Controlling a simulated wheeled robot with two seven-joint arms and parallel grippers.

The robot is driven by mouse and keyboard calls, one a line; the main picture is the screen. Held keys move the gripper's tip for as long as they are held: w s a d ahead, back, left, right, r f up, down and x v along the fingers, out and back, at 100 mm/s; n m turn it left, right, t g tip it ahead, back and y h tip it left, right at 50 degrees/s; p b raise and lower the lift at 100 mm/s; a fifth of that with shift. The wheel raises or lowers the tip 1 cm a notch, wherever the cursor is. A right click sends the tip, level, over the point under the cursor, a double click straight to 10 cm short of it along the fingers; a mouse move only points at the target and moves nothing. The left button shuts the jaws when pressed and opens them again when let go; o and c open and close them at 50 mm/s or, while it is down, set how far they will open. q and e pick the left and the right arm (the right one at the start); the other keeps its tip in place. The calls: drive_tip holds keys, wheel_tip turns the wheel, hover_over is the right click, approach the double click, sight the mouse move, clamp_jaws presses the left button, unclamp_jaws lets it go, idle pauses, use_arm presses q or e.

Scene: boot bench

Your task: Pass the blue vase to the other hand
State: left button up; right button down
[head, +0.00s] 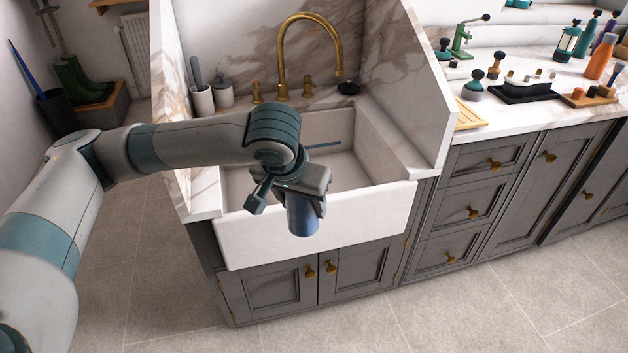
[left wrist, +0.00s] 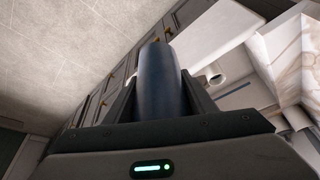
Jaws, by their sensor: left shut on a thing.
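The blue vase (head: 302,217) is a dark blue, rounded cylinder held in my left gripper (head: 296,197), in front of the sink's white apron in the head view. My left gripper is shut on it, and the gripper hides the vase's upper part. In the left wrist view the vase (left wrist: 160,82) stands out between the two fingers (left wrist: 160,100), which press on its sides. My right gripper is not in view.
The white sink (head: 330,215) is set into a grey cabinet with a brass tap (head: 283,60) behind it. A marble side panel (head: 425,90) rises at the right. Bottles and a black tray (head: 525,93) stand on the right counter. The floor in front is clear.

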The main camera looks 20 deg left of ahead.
use_arm(q)
drive_tip(key=s+d+r+m+h, duration=0.1)
drive_tip(key=d+r+m, duration=0.1)
drive_tip(key=d, duration=0.2)
drive_tip(key=s+d+r+m, duration=0.2)
drive_tip(key=d+m, duration=0.1)
drive_tip(key=d, duration=0.2)
drive_tip(key=s+d+r+m+g+h, duration=0.1)
drive_tip(key=s+d+r+m, duration=0.1)
drive_tip(key=d, duration=0.2)
drive_tip(key=shift+d+r+m+h, duration=0.15)
drive_tip(key=shift+d+m+h, duration=0.05)
drive_tip(key=shift+m+h, duration=0.1)
drive_tip(key=shift+w, duration=0.15)
drive_tip(key=w+d+f+m+g+h, duration=0.1)
drive_tip(key=w+d+f+m, duration=0.3)
drive_tip(key=f, duration=0.2)
drive_tip(key=shift+w+m, duration=0.3)
drive_tip(key=shift+w, duration=0.05)
drive_tip(key=shift+d, duration=0.1)
